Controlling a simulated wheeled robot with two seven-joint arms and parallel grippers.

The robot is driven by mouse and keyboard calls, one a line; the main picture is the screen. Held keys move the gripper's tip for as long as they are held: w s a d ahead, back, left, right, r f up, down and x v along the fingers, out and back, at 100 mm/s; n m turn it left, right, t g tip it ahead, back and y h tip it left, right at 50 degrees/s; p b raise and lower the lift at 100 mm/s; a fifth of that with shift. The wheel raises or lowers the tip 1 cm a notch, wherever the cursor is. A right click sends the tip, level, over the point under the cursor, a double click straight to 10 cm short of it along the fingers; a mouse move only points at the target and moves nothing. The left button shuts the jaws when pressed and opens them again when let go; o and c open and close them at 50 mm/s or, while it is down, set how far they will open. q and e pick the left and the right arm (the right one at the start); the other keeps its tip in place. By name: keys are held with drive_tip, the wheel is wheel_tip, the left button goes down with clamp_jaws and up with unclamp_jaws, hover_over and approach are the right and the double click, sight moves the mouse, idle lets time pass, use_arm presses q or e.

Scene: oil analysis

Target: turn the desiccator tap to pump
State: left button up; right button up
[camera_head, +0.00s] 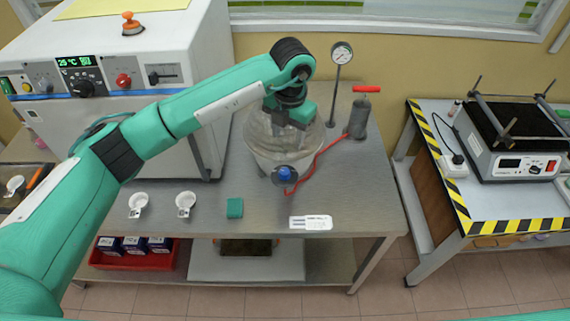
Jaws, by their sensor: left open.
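The desiccator (263,148) is a clear glass vessel on the grey metal bench, below my left gripper. A blue tap (285,173) sits on its front side, and a red hose (318,160) runs from there to a grey pump (359,118) with a red handle. My left gripper (291,118) points down over the top of the desiccator, behind and above the tap. It is open, and its fingers are dark and small here. The arm and gripper hide part of the desiccator's lid. I cannot read the tap's setting. My right gripper is not in view.
A pressure gauge (341,53) stands behind the desiccator. Two white dishes (186,203), a green block (235,208) and a white label (311,222) lie along the bench front. A white oven (120,75) is at left; a hotplate shaker (515,140) stands on the right table.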

sight(285, 171)
use_arm(q)
drive_tip(key=f+p, duration=0.1)
drive_tip(key=f, duration=0.3)
drive_tip(key=f+p, duration=0.2)
drive_tip(key=f, duration=0.2)
drive_tip(key=f+p, duration=0.2)
drive_tip(key=f, duration=0.2)
drive_tip(key=shift+w+a+f, duration=0.15)
drive_tip(key=shift+a+f, duration=0.1)
drive_tip(key=shift+f, duration=0.6)
drive_tip(key=c, duration=1)
